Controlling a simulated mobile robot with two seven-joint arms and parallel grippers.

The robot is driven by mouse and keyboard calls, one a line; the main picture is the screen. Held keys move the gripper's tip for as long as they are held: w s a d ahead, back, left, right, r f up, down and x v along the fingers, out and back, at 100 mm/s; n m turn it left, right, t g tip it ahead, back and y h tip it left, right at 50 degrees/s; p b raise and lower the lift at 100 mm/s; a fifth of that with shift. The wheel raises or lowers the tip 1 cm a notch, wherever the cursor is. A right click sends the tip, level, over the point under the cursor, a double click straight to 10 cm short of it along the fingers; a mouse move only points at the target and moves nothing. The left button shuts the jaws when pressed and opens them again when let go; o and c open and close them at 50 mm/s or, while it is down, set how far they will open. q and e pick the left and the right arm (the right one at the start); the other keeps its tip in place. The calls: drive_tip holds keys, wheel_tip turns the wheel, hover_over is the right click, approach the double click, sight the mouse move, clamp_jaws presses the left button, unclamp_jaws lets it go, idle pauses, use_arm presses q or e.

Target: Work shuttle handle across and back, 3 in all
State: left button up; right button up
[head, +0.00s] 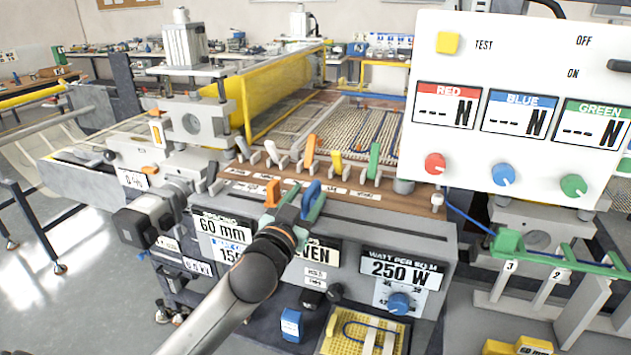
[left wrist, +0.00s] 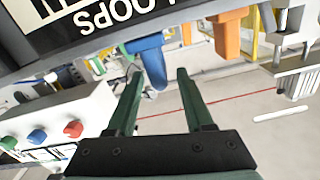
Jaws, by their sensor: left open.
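No label that I can read names the shuttle handle. A blue handle (head: 311,196) stands at the front edge of the machine, beside a shorter orange handle (head: 272,193). My left gripper (head: 296,200) is at the blue handle, its green fingers open. In the left wrist view the blue handle (left wrist: 151,62) lies around the gap between the fingertips (left wrist: 158,73), and I see no clear grip on it. The orange handle (left wrist: 228,34) is to the right there. My right gripper is not in view.
Several upright levers (head: 309,150) stand on the brown deck (head: 350,193) behind the handles. A white control panel (head: 462,55) with red, blue and green knobs fills the upper right. A yellow guard (head: 272,88) stands at the back. A green rail (head: 560,259) is at lower right.

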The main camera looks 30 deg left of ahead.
sight(314, 185)
use_arm(q)
drive_tip(key=shift+x, duration=2.8)
clamp_jaws()
